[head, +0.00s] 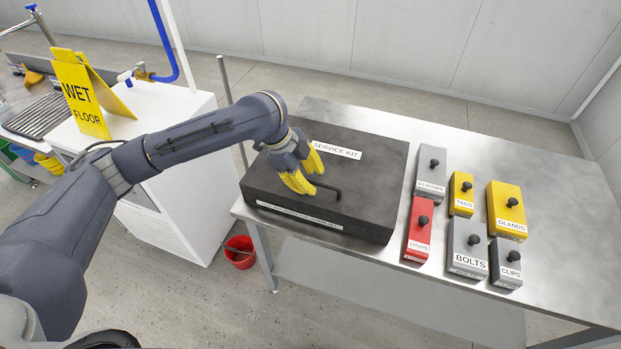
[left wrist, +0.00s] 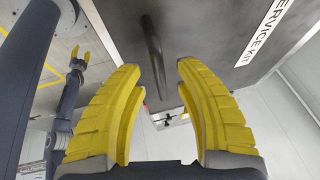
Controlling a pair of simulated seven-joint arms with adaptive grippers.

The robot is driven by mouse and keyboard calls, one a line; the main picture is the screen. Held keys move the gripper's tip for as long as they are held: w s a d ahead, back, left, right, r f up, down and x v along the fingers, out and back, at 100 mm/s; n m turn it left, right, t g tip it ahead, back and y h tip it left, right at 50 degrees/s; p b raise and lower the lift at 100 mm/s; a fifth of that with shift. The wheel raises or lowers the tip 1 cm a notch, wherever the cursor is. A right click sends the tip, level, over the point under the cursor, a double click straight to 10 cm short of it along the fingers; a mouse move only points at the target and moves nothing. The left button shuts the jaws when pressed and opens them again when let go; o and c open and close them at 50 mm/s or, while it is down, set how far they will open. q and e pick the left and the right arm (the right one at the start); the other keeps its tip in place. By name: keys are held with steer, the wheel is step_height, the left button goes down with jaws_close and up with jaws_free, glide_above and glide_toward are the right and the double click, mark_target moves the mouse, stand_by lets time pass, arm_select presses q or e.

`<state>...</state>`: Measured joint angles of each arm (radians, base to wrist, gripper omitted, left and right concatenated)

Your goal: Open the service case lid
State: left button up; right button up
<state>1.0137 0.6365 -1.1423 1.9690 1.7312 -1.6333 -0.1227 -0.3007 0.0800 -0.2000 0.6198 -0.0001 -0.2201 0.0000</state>
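The black service case (head: 375,205) lies on the steel table with its lid (head: 378,150) down flat, marked with a white SERVICE KIT label. A dark bar handle (head: 328,187) stands on the lid near its front. My left gripper (head: 317,181) is over the lid with its yellow fingers apart, at the handle's left end in the head view. In the left wrist view the handle (left wrist: 152,48) lies ahead of the gap between the open fingers (left wrist: 160,72), with nothing gripped. A small yellow-fingered gripper (left wrist: 79,55), apparently my right one, shows there at the left; its opening is unclear.
Several labelled boxes with black knobs, among them the red box (head: 418,230) and the BOLTS box (head: 468,247), stand right of the case. The table's far right (head: 560,190) is clear. A white cabinet (head: 165,105) with a wet-floor sign (head: 80,95) stands left.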

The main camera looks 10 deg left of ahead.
stand_by(0.3)
arm_select(q)
jaws_close()
steer(key=shift+f, duration=0.1)
stand_by(0.4)
